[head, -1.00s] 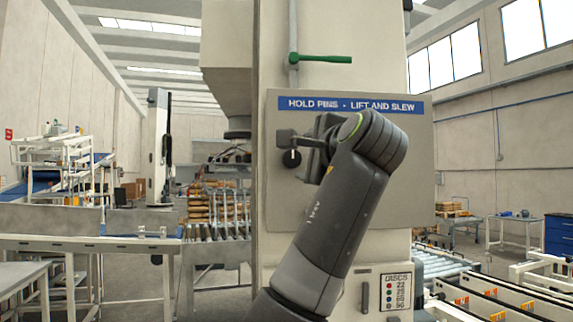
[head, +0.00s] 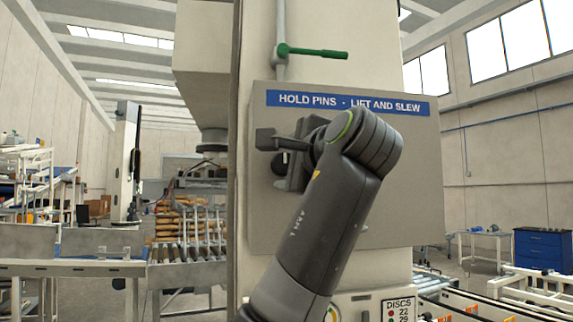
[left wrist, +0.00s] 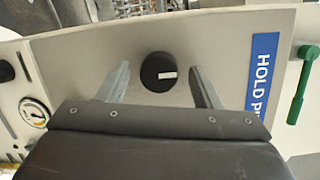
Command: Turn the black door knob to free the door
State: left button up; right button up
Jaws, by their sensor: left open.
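A round black knob (left wrist: 158,73) with a white mark sits on the grey panel (left wrist: 95,47) in the left wrist view. It lies between the two fingers of my left gripper (left wrist: 161,70), with a gap on each side. In the head view the left gripper (head: 277,160) is open in front of the panel's left part. The knob (head: 281,163) shows only in part there, behind the gripper. I cannot tell how far the fingertips are from the panel. My right gripper is in neither view.
A blue label (head: 347,103) runs along the panel's top. A green lever (head: 315,53) sticks out above it. A round gauge (left wrist: 35,113) shows at the left wrist view's left edge. A roller conveyor (head: 187,253) stands left of the column, a blue cabinet (head: 541,250) far right.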

pick_arm(q)
jog(key=shift+a, duration=0.1)
jog(key=shift+c, duration=1.2)
jog(key=c, duration=0.8)
jog(key=shift+o, duration=0.2)
